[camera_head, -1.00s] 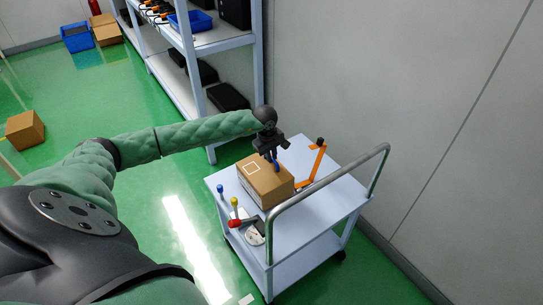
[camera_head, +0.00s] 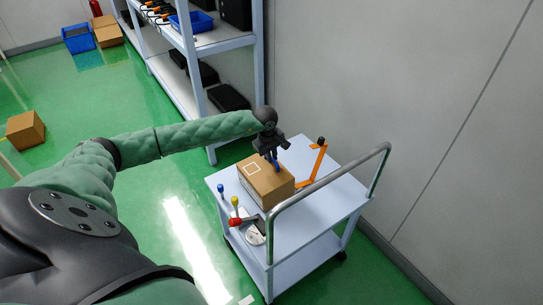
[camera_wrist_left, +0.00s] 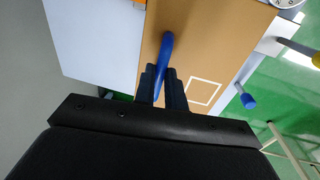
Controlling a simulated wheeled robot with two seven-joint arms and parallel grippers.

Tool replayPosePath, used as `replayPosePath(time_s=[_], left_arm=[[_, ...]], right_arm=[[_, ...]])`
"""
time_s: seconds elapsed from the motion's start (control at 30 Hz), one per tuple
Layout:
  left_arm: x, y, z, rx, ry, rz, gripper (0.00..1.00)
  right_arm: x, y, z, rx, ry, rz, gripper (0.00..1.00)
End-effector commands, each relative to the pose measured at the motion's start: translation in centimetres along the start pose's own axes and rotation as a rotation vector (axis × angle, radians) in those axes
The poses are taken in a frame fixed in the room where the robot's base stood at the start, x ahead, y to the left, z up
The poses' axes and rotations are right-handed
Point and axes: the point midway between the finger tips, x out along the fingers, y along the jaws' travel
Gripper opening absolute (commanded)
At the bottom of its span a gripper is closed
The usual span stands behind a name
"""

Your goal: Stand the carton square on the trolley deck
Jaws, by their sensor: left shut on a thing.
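The brown carton (camera_head: 264,184) sits on the deck of the white trolley (camera_head: 324,204), toward its left side. A white square outline marks its top, and a blue handle (camera_wrist_left: 166,58) rises from the top. My left gripper (camera_head: 271,155) is above the carton and shut on the blue handle. In the left wrist view my left gripper (camera_wrist_left: 162,88) has its fingers at the near end of the handle. I cannot tell whether the carton's base rests flat on the deck. My right gripper is not in view.
An orange bracket-like object (camera_head: 313,166) stands right behind the carton. A blue-topped post (camera_head: 221,191) and a red and yellow knobbed fixture (camera_head: 237,218) stand at the deck's left. The trolley's push rail (camera_head: 335,172) crosses in front. A shelf rack (camera_head: 196,70) is behind.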

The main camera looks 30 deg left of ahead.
Motion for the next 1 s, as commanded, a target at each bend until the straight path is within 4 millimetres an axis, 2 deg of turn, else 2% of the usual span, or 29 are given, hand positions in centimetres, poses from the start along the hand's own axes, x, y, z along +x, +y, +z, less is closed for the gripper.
replayPosePath(time_s=[0.03, 1.0], left_arm=[[0.9, -0.4, 0.4, 0.001, -0.005, -0.009, 0.00], [2.5, -0.7, 0.5, 0.002, -0.008, -0.010, 0.00]], right_arm=[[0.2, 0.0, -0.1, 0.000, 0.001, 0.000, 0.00], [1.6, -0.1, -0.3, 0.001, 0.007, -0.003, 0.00]])
